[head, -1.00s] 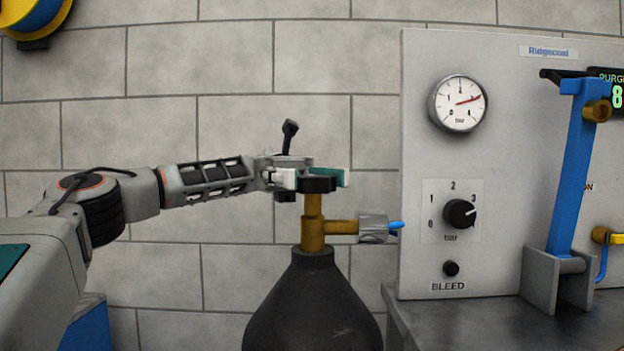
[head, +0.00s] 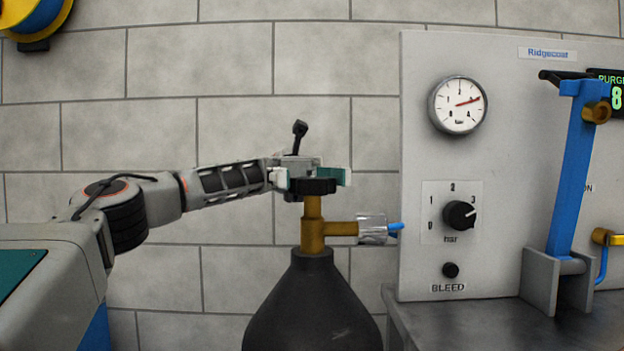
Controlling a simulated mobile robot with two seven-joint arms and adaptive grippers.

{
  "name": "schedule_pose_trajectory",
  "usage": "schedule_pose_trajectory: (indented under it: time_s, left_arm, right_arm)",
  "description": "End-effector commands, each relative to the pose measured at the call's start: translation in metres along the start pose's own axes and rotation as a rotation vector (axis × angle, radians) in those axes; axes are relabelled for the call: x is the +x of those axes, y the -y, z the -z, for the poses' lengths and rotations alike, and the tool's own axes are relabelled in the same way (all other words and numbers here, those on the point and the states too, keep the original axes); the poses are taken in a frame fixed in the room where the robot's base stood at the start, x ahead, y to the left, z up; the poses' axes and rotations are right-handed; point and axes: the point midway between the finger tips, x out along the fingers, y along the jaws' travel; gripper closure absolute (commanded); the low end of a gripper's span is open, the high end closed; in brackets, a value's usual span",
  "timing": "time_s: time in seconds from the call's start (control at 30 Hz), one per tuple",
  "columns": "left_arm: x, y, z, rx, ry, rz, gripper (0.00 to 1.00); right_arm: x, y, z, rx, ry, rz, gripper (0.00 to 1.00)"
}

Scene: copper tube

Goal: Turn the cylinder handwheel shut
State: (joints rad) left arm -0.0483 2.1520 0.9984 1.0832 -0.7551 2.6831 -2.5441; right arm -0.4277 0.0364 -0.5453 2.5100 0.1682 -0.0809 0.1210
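The black handwheel (head: 313,186) sits on top of the brass valve (head: 312,228) of a dark gas cylinder (head: 312,308). My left gripper (head: 315,178) comes in from the left at the wheel's height. One finger shows at the wheel's left and one teal-tipped finger at its right, so the wheel is between them. The fingers look close against the wheel's rim, with part of the far side hidden. My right gripper does not show.
A grey panel on the right carries a pressure gauge (head: 458,105), a black regulator knob (head: 459,215) and a bleed button (head: 451,270). A blue lever (head: 574,170) stands on the metal bench (head: 460,318).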

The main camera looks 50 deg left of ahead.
Motion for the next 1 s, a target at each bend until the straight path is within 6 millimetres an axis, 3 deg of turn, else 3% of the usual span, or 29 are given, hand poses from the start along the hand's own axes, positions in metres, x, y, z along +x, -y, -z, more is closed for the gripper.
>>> schedule_pose_trajectory:
  time_s: [0.47, 0.87, 1.0]
  left_arm:
    - [0.0, -0.001, -0.005, -0.002, -0.005, -0.001, 0.4]
    - [0.001, -0.002, -0.076, 0.001, -0.004, 0.0, 0.4]
    - [0.001, -0.001, -0.09, 0.0, -0.004, -0.001, 0.4]
  right_arm:
    - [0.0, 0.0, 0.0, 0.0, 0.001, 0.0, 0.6]
    - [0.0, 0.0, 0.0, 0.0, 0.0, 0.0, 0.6]
    - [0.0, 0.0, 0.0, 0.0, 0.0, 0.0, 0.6]
